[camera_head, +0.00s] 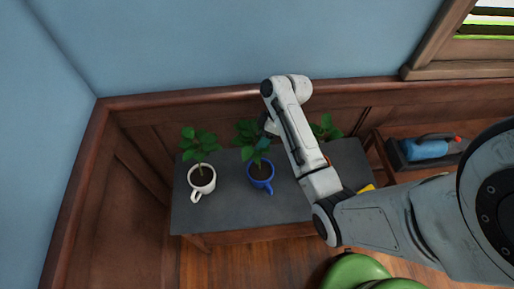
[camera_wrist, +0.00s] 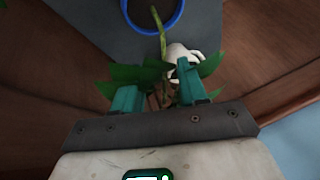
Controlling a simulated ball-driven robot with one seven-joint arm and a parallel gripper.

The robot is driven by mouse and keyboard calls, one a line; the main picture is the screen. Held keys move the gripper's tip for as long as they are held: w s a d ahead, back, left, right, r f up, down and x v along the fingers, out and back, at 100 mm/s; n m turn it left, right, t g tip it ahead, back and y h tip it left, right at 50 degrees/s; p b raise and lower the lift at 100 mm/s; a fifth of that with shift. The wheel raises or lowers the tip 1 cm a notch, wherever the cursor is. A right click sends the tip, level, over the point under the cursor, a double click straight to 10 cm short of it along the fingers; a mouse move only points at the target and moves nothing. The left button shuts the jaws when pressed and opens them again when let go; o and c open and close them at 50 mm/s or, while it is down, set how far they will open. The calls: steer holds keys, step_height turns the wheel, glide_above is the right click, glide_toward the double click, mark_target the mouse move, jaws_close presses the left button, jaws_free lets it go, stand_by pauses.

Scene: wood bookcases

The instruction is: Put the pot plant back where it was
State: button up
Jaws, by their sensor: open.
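A plant in a blue mug (camera_head: 260,171) stands upright on the grey-topped cabinet (camera_head: 228,208). A plant in a white mug (camera_head: 201,180) stands to its left. A third leafy plant (camera_head: 325,128) is mostly hidden behind my arm, its pot not visible. My gripper (camera_head: 265,140) is at the leaves of the blue-mug plant, largely hidden in the head view. In the wrist view, my gripper (camera_wrist: 160,95) is open, its teal fingers amid leaves (camera_wrist: 140,74). The stem runs up to the blue mug (camera_wrist: 153,22). I cannot tell whether the fingers touch the stem.
A wood-panelled wall (camera_head: 225,98) stands close behind the cabinet. A side shelf at right holds a dark tray with a blue object (camera_head: 427,150). A yellow item (camera_head: 366,188) lies at the cabinet's right edge. A green seat (camera_head: 360,272) is in front. Bare cabinet top lies before the mugs.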

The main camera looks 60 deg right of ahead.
steer(key=p+v, duration=0.2)
steer(key=v, duration=0.5)
steer(key=s+a+f+m+g+h, duration=0.1)
steer(key=s+a+f+m, duration=0.2)
steer(key=a, duration=0.8)
steer(key=s+a+r+m+h, duration=0.1)
steer(key=s+a+h, duration=0.3)
steer(key=s, duration=0.7)
steer(key=shift+a+r+m+g, duration=0.4)
steer(key=shift+a+m, duration=0.2)
steer(key=shift+a, duration=0.6)
steer(key=shift+f+b, duration=0.8)
